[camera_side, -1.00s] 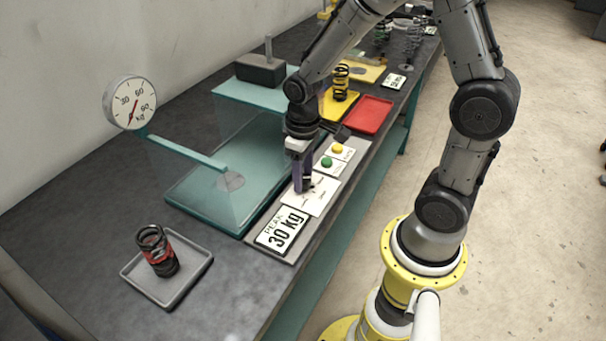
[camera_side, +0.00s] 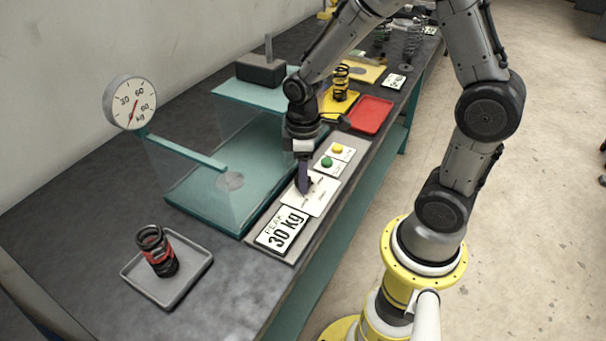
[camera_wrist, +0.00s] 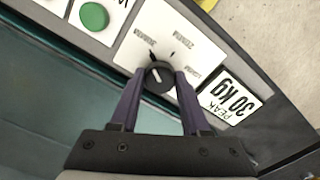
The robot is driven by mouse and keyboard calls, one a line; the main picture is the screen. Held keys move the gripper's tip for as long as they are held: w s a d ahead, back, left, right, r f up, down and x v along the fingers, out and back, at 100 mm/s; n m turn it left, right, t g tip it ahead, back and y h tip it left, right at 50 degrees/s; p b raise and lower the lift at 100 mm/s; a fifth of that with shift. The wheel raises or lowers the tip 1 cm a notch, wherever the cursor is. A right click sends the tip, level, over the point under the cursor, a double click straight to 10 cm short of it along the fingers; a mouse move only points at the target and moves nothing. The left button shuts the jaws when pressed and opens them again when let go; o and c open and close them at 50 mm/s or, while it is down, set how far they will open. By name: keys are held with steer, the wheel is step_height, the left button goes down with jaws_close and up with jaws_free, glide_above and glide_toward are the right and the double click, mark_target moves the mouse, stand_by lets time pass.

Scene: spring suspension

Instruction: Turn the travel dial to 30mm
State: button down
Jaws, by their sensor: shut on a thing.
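In the wrist view the marks are upside down and too blurred to read surely. My gripper (camera_wrist: 159,80) is shut on the knob, one purple finger on each side. In the side view my gripper (camera_side: 304,188) points down at the dial plate (camera_side: 318,199), and its fingers mostly hide the knob. The pointer line runs toward the upper left in the wrist view.
A card reading "PEAK 30 kg" (camera_side: 282,230) lies beside the dial plate. Green (camera_side: 327,162) and yellow (camera_side: 337,149) buttons sit on the other side. The teal press (camera_side: 185,195) stands close behind. A black-and-red spring (camera_side: 158,252) stands on a grey tray (camera_side: 190,288).

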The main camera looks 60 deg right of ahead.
steer(key=shift+r, duration=0.1)
steer(key=shift+c, duration=1.9)
jaws_free()
step_height(320, 180, up, 14)
steer(key=s+a+r+m+t, duration=0.1)
steer(key=s+m+t, duration=0.1)
steer(key=s, duration=0.4)
steer(key=s+a+r+m+t, duration=0.1)
steer(key=s+r+m+t, duration=0.1)
steer(key=s, duration=0.4)
steer(key=shift+s+a+r+m+t, duration=0.15)
steer(key=shift+s+a+m+t, duration=0.25)
steer(key=shift+m+t, duration=0.5)
